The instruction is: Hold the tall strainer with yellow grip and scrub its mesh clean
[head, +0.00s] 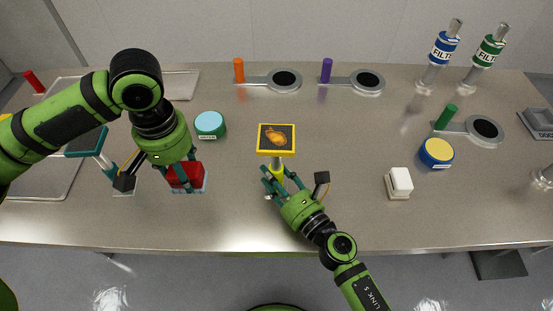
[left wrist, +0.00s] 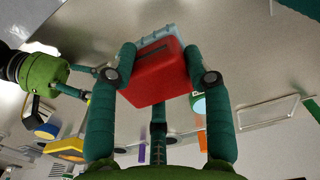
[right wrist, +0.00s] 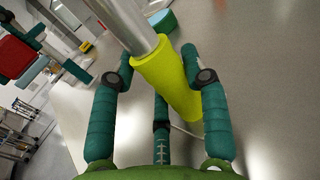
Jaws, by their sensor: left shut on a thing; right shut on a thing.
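The tall strainer has a yellow-framed square mesh head (head: 262,152) facing up, with an orange blotch of dirt (head: 277,136) on its dark mesh. My right gripper (head: 276,181) is shut on its yellow grip (right wrist: 168,72), below the head; the metal shaft (right wrist: 124,22) shows in the right wrist view. My left gripper (head: 178,180) is shut on a red scrubber block (head: 186,174) with a pale blue-grey underside (left wrist: 150,40), left of the strainer and apart from it. I cannot tell whether the block touches the table.
A teal-framed strainer (head: 87,142) stands behind my left arm. A teal-lidded tub (head: 210,124) sits between the grippers, further back. A white block (head: 400,180) and yellow-lidded tub (head: 436,152) are at right. Round strainers with orange, purple and green handles lie behind; the middle is clear.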

